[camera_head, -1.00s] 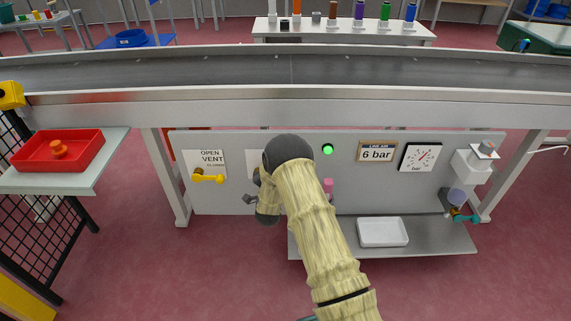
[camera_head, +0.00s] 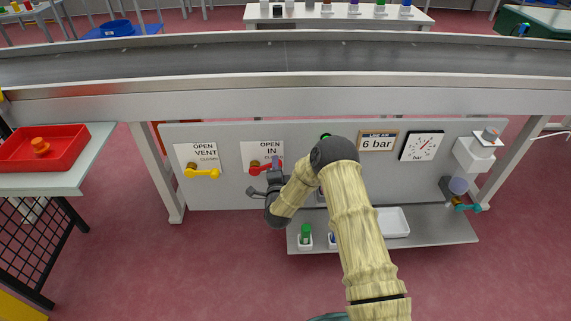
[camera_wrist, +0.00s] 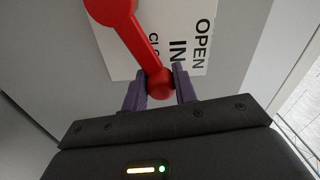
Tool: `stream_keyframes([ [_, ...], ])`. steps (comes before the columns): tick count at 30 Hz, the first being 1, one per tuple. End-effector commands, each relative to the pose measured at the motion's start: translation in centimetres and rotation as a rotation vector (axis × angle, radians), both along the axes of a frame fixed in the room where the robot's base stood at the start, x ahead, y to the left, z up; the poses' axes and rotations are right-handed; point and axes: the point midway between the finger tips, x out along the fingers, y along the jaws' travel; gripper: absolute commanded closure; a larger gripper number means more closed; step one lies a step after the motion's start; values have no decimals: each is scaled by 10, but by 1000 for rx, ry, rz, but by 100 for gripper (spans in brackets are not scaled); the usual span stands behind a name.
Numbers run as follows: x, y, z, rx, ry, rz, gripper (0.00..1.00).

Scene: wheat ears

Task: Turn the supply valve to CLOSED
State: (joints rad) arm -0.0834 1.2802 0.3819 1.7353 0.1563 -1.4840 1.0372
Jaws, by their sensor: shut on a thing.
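The supply valve has a red handle (camera_head: 269,165) on a brass-coloured pivot, in front of a white IN plate (camera_head: 262,149) marked OPEN. In the head view the handle points right, roughly level. In the wrist view the red handle (camera_wrist: 140,38) runs from a round hub at top left down to a knob between my finger pads. My gripper (camera_head: 275,166), also in the wrist view (camera_wrist: 160,84), is shut on this knob. The handle covers part of the plate's CLOSED word in the wrist view.
A yellow VENT handle (camera_head: 203,173) sits to the left on the same panel (camera_head: 228,190). Its handle points right. A gauge (camera_head: 421,147) and a 6 bar sign (camera_head: 377,142) are to the right. A shelf (camera_head: 435,228) with a white tray (camera_head: 393,222) juts out below.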

Motion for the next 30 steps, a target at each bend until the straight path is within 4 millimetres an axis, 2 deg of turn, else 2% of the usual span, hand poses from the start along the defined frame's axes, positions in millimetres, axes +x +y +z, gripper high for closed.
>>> stream_keyframes([
  [9,1,-1,-21,260,0,3,100],
  [15,1,-2,-29,368,4,4,100],
  [30,1,-3,-34,427,7,3,100],
])
